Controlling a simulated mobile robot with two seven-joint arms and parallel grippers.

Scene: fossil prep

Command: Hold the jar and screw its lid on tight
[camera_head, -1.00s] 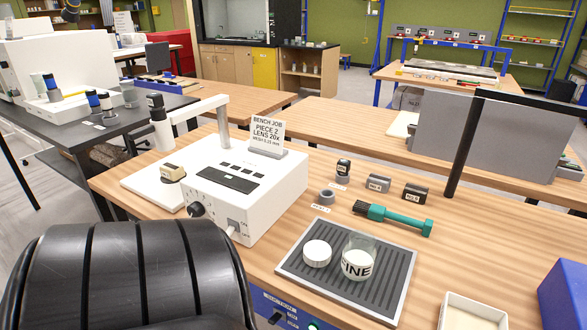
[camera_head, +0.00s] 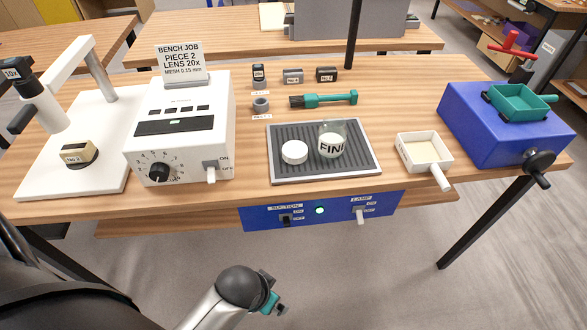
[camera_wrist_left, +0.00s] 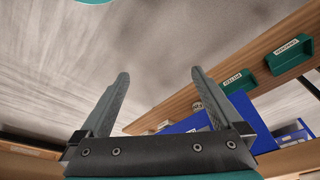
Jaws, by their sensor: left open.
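A clear glass jar (camera_head: 331,140) with a label partly reading "FIN" stands upright on a dark ribbed mat with a light rim (camera_head: 368,170). Its top looks open. A round white lid (camera_head: 294,152) lies on the same mat, just left of the jar and apart from it. My left gripper (camera_head: 272,303) is low in front of the bench, well below and short of the jar. In the left wrist view its two fingers (camera_wrist_left: 160,78) are spread with nothing between them. My right gripper is not in view.
A white control box (camera_head: 180,130) stands left of the mat. A teal-handled tool (camera_head: 328,99) and small labelled blocks lie behind it. A white handled tray (camera_head: 425,150) and a blue box (camera_head: 490,120) are on the right. The bench's front edge carries a blue switch panel (camera_head: 340,212).

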